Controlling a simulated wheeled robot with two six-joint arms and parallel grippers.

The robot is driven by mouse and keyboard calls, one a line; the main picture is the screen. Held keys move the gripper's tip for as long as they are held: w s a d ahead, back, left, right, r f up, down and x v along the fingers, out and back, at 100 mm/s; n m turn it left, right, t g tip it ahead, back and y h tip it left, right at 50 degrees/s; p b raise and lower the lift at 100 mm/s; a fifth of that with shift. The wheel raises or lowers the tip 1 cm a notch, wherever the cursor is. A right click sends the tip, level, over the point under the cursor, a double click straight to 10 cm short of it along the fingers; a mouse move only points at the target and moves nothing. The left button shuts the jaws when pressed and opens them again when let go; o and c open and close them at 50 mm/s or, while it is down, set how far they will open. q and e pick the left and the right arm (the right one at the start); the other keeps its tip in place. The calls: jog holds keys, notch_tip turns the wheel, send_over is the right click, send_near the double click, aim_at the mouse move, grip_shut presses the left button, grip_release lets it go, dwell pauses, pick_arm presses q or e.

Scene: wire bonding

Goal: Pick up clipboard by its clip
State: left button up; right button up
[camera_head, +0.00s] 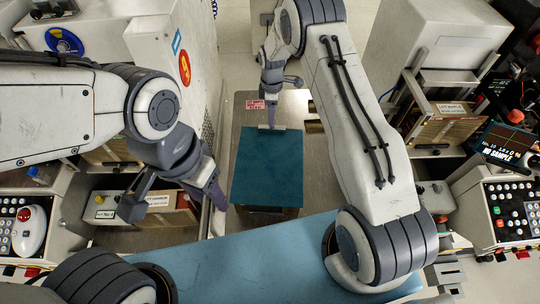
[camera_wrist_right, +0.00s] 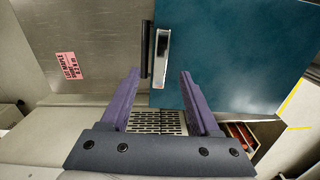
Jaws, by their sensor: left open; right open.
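The clipboard is a flat teal board (camera_head: 267,170) on a metal surface below the middle of the head view, and it fills the upper right of the right wrist view (camera_wrist_right: 230,50). Its shiny metal clip (camera_wrist_right: 161,58) is on the board's far edge in the head view. My right gripper (camera_head: 271,122) is at that edge, over or beside the clip. In the right wrist view its purple fingers (camera_wrist_right: 161,74) are apart, with the clip just beyond and between their tips. Contact cannot be told. My left gripper (camera_head: 218,203) is open and empty, left of the board.
A pink label (camera_head: 255,105) lies on the metal surface (camera_head: 240,122) beside the clip end. Grey cabinets and control panels with buttons (camera_head: 512,205) stand on both sides. A blue surface (camera_head: 250,262) spans the front. A perforated vent (camera_wrist_right: 157,122) shows beneath my right fingers.

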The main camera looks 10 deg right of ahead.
jog(key=shift+f+p, duration=0.45)
jog(key=shift+f, duration=0.1)
notch_tip(320, 180, down, 3)
jog(key=shift+s+f+p, duration=0.1)
jog(key=shift+f+p, duration=0.1)
jog(key=shift+p, duration=0.8)
jog(key=shift+f, duration=0.55)
grip_shut()
